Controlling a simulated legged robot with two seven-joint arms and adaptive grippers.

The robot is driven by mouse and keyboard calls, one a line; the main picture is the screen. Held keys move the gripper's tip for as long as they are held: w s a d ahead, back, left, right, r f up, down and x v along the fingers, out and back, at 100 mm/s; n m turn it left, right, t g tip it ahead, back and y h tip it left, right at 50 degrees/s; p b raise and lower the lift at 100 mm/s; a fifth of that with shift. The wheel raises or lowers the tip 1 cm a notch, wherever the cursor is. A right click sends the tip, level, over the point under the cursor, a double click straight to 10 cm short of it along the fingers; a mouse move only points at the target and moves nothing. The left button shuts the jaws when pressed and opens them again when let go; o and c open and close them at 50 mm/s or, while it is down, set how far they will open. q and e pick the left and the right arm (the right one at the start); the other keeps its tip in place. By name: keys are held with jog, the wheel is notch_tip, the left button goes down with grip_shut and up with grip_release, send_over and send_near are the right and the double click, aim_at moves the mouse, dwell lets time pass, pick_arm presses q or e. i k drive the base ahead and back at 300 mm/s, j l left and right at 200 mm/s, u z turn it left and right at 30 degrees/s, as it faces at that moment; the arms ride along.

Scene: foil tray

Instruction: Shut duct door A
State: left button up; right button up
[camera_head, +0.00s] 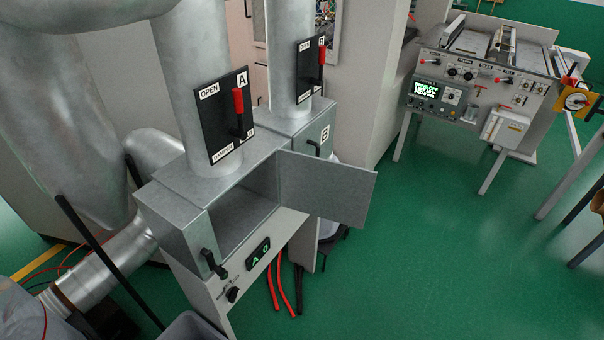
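Duct door A (328,188) is a flat grey metal panel standing wide open. It is hinged at the right side of the opening of duct box A (180,230) and sticks out to the right. The box's inside shows through the opening. A black latch handle (213,263) sits at the left front edge of the box. Above it, a black panel (222,125) marked A and OPEN carries a red-tipped lever (239,110), with the red end up. Neither of my grippers can be made out in the head view.
Duct box B (318,125), with its own panel and red-tipped lever (321,62), stands behind, partly hidden by door A. Red and black hoses (279,290) hang below. A control console (480,85) stands at the back right. Green floor (430,260) right of the door is clear.

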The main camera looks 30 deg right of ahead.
aim_at(341, 193)
jog(key=i+l+u, duration=0.15)
jog(key=l+u, duration=0.2)
jog(key=l, duration=0.4)
jog(key=l+u, duration=0.4)
jog(key=l, duration=0.4)
jog(key=l+u, duration=0.35)
jog(key=l, duration=0.45)
jog(key=k+l+u, duration=0.15)
jog(key=l+u, duration=0.25)
jog(key=l, duration=0.35)
